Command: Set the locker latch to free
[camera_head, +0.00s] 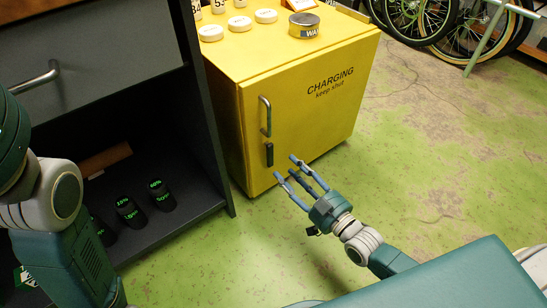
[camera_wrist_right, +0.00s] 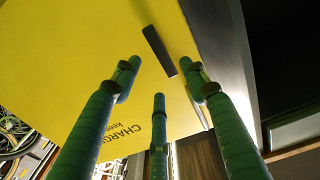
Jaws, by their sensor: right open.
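The yellow locker (camera_head: 300,120), marked "CHARGING keep shut", stands in the middle of the head view with its door closed. Its black latch bar (camera_head: 269,154) sits upright on the door, just below the metal handle (camera_head: 265,116). The latch (camera_wrist_right: 160,50) also shows in the right wrist view as a dark slanted bar beyond the fingertips. My right gripper (camera_head: 288,170) is open and empty, its three fingers pointing at the door just below and right of the latch. I see no contact with the latch. My left arm shows at the left; its gripper is out of view.
A dark cabinet (camera_head: 222,130) with an open shelf stands close to the left of the locker. Several black jars (camera_head: 162,196) are on its shelf. Pale pucks (camera_head: 239,24) and a tin (camera_head: 304,25) sit on the locker. Green floor (camera_head: 430,150) is clear to the right, with bicycles behind.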

